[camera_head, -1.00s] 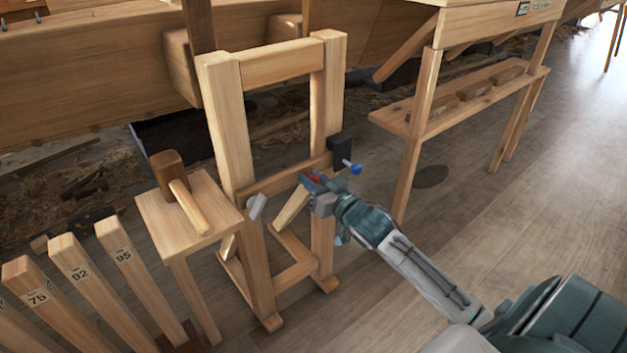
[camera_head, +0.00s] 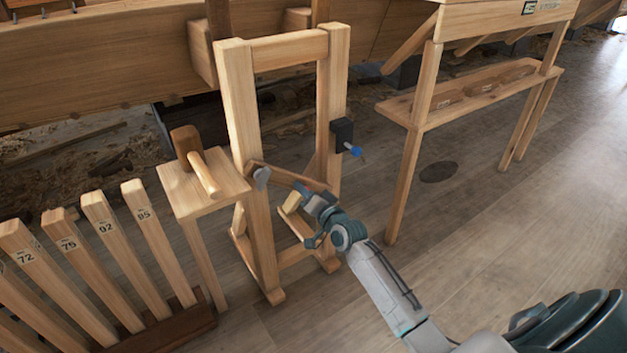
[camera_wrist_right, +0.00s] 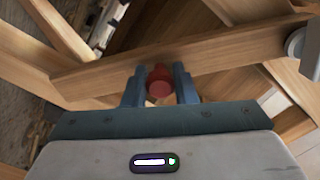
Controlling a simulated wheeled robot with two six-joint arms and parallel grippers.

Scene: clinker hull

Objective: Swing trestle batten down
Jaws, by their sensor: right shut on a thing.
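The trestle (camera_head: 238,105) is an upright wooden frame with two posts. Its batten (camera_head: 285,177) crosses between the posts at a slant, its right end lower than its left, by a grey pivot fitting (camera_head: 262,177) on the left post. My right gripper (camera_head: 304,192) is at the batten's right part. In the right wrist view its two fingers are shut on a red knob (camera_wrist_right: 159,82) on the face of the batten (camera_wrist_right: 215,52). The black catch (camera_head: 342,134) with a blue pin (camera_head: 355,150) sits on the right post, above and apart from the batten. My left gripper is not in view.
A small stand (camera_head: 175,192) with a mallet (camera_head: 186,143) is left of the trestle. Several numbered planks (camera_head: 110,240) stand in a rack at lower left. A wooden bench (camera_head: 395,190) with a shelf is at right. Floor between bench and trestle is clear.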

